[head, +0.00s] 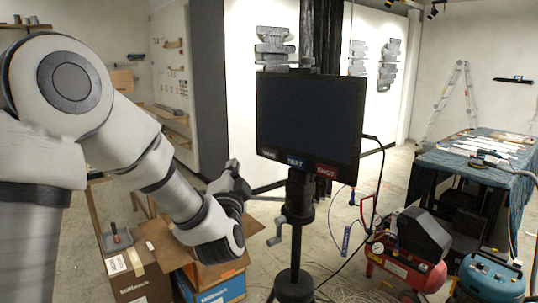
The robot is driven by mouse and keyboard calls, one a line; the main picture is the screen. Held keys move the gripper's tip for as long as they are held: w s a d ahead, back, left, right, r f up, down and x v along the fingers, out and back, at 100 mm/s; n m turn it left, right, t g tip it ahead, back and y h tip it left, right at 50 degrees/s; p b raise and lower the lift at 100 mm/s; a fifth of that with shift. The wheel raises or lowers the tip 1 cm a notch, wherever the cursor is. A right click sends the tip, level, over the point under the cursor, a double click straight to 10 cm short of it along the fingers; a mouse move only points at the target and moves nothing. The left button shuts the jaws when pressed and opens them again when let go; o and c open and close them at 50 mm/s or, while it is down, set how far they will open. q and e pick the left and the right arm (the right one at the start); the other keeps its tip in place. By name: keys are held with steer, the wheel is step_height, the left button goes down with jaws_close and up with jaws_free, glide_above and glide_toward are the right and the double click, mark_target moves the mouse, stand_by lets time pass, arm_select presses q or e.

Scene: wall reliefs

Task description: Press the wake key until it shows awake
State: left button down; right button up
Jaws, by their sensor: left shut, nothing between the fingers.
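A dark, blank screen (308,112) stands on a black post. Along its lower edge are a dark key (268,153) at the left, its small lettering perhaps "WAKE", a blue key (296,161) in the middle and a red key (327,171) that seems to read "SHOT". No awake sign shows on the screen. My left gripper (235,172) is shut and empty, to the left of and a little below the dark key in the picture, with a gap between them. Its fingertips are small and partly hidden by its own body. My right gripper is out of view.
The black stand (296,230) has a crank and bars near the gripper. Cardboard boxes (140,275) lie below my left arm. A red compressor (405,265) and a blue machine (490,277) stand at right, near a cloth-covered table (475,165). A cable hangs right of the screen.

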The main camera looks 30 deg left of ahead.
arm_select(q)
steer(key=p, duration=0.1)
glide_toward(264, 151)
steer(key=x, duration=0.3)
steer(key=a+x, duration=0.1)
steer(key=x, duration=0.1)
steer(key=shift+s+r, duration=0.15)
stand_by(1.0)
steer(key=shift+w+d, duration=0.1)
steer(key=shift+w, duration=0.3)
steer(key=shift+w+d+p, duration=0.1)
steer(key=shift+w+p, duration=0.2)
steer(key=shift+w, duration=0.15)
stand_by(0.6)
steer(key=shift+s, duration=0.1)
steer(key=shift+s+a, duration=0.2)
steer(key=shift+s, duration=0.6)
